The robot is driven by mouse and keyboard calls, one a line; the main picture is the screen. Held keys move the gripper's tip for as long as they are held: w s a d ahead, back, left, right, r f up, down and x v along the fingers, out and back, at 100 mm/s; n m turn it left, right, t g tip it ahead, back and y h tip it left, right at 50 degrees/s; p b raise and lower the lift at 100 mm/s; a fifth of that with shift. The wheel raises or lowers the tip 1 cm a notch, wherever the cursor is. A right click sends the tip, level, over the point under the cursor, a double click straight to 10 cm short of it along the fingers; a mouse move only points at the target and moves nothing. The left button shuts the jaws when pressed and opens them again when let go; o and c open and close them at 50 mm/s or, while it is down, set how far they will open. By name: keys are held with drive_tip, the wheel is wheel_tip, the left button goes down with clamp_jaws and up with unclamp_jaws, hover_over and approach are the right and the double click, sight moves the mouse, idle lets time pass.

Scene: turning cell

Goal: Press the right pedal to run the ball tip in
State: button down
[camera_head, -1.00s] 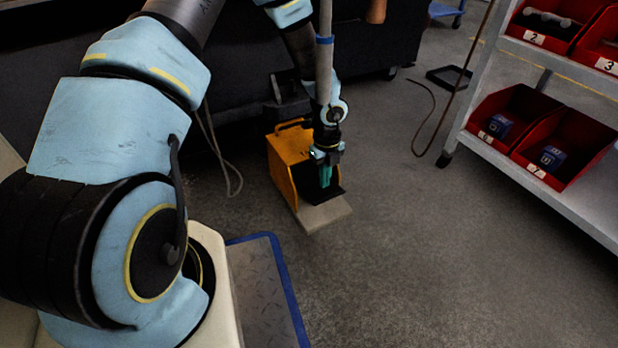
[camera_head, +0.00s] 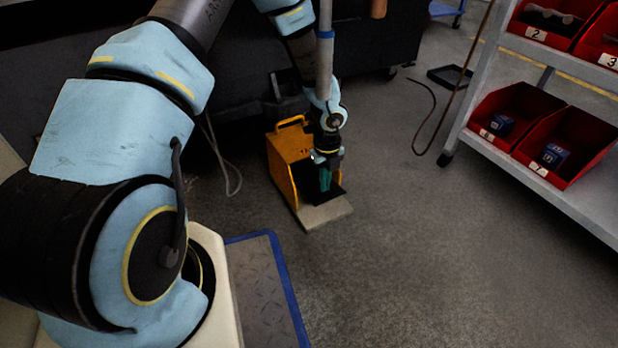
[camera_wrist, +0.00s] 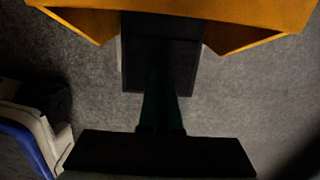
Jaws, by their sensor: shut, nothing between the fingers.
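A yellow pedal housing (camera_head: 287,160) with a top handle stands on the floor. Its open front holds a dark pedal plate (camera_head: 337,191), and a light grey base (camera_head: 325,215) extends in front. My gripper (camera_head: 325,189) points down at the open front, its green fingers shut and empty. In the wrist view, the housing (camera_wrist: 230,12) spans the top and the dark pedal plate (camera_wrist: 133,65) lies beneath my gripper (camera_wrist: 160,72). The fingertips overlap the plate; I cannot tell whether they touch it. Only one pedal unit is clearly visible.
A shelf rack (camera_head: 478,145) with red bins (camera_head: 590,140) stands at the right. A dark machine body (camera_head: 365,45) is behind the housing. A blue-edged platform (camera_head: 262,285) lies at the front left. Cables hang near the housing. The floor at centre right is clear.

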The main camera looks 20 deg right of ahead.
drive_tip(key=shift+a+f+b, duration=0.1)
drive_tip(key=shift+f+b, duration=0.25)
drive_tip(key=shift+f, duration=0.65)
wheel_tip(320, 180, up, 9)
drive_tip(key=p, duration=0.9)
